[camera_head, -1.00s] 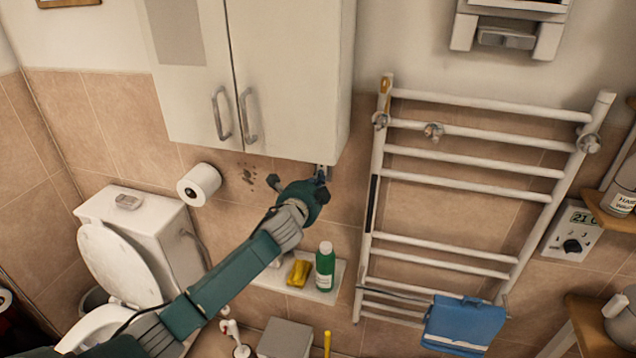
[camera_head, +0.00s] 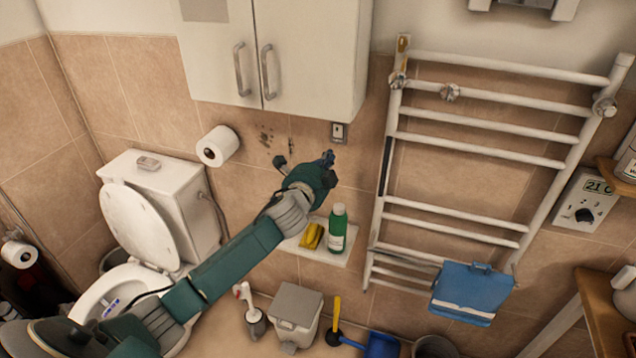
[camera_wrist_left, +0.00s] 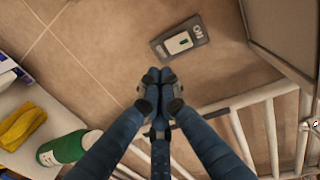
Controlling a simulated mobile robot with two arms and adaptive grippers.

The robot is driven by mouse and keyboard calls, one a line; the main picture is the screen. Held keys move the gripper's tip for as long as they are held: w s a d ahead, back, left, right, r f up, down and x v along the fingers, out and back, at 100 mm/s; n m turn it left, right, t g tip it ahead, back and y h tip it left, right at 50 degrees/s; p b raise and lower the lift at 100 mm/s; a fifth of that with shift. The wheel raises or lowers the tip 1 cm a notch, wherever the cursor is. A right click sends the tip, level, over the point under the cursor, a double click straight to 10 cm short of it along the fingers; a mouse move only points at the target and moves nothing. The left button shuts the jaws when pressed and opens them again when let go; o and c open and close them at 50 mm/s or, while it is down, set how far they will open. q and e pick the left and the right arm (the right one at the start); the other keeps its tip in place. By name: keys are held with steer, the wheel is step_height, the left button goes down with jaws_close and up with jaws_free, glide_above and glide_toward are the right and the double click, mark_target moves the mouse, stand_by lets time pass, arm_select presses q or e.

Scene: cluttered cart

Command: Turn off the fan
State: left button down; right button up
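A small wall switch (camera_head: 339,132) sits on the tiles just under the right end of the white cabinet. In the left wrist view the switch (camera_wrist_left: 180,42) has a pale rocker with a small green mark, and its plate reads "ON". My left gripper (camera_head: 328,158) is just below the switch, apart from it in the head view. In the left wrist view the blue fingertips (camera_wrist_left: 160,76) are pressed together with nothing between them, pointing toward the wall near the switch. I cannot make out a fan. My right gripper is not in view.
The white cabinet (camera_head: 290,55) hangs above the switch. A towel rail (camera_head: 470,145) is to the right. A green bottle (camera_head: 338,230) and yellow sponge (camera_head: 312,236) stand on a shelf (camera_head: 345,259) below. The toilet (camera_head: 165,215) is at left.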

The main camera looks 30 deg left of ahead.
arm_select(q)
steer(key=s+f+b, duration=0.1)
steer(key=s+f, duration=0.1)
steer(key=s, duration=0.4)
steer(key=shift+s+d, duration=0.25)
steer(key=shift+d, duration=0.1)
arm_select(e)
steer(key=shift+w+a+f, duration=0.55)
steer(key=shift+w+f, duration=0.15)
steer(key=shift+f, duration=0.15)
